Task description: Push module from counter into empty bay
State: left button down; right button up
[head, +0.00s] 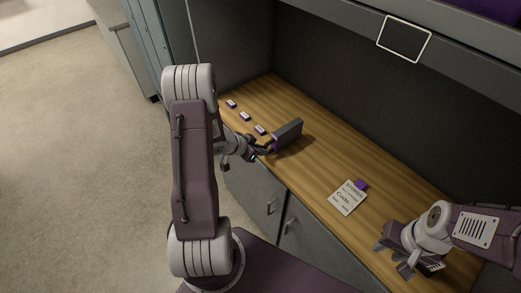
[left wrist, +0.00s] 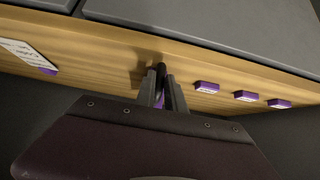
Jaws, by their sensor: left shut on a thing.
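The module, a dark grey box (head: 289,132) with a purple end, is on or just above the wooden counter in the head view. My left gripper (head: 262,151) is shut on its near purple end. In the left wrist view the left fingers (left wrist: 162,92) close around a narrow dark and purple piece; most of the module is hidden there. A white-outlined rectangle (head: 404,38), dark inside, shows on the upper cabinet front and may be the empty bay. My right gripper (head: 394,259) is open and empty over the near right part of the counter.
Three small purple and white blocks (head: 245,116) stand in a row left of the module on the wooden counter (head: 310,165). A white printed card (head: 347,198) lies by a purple piece (head: 361,184). The upper cabinet overhangs the counter; the counter between module and card is clear.

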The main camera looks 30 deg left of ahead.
pick_arm(q)
jog(key=shift+r+p, duration=2.3)
jog(key=shift+r, duration=0.15)
jog(key=shift+f, duration=0.1)
jog(key=s+d+f+m+g+h+b, duration=0.1)
jog(key=s+d+m+g+h+b, duration=0.2)
jog(key=s+d+m, duration=0.3)
jog(key=s+d+b, duration=0.1)
jog(key=s+d, duration=0.2)
jog(key=d, duration=0.1)
jog(key=shift+h, duration=0.4)
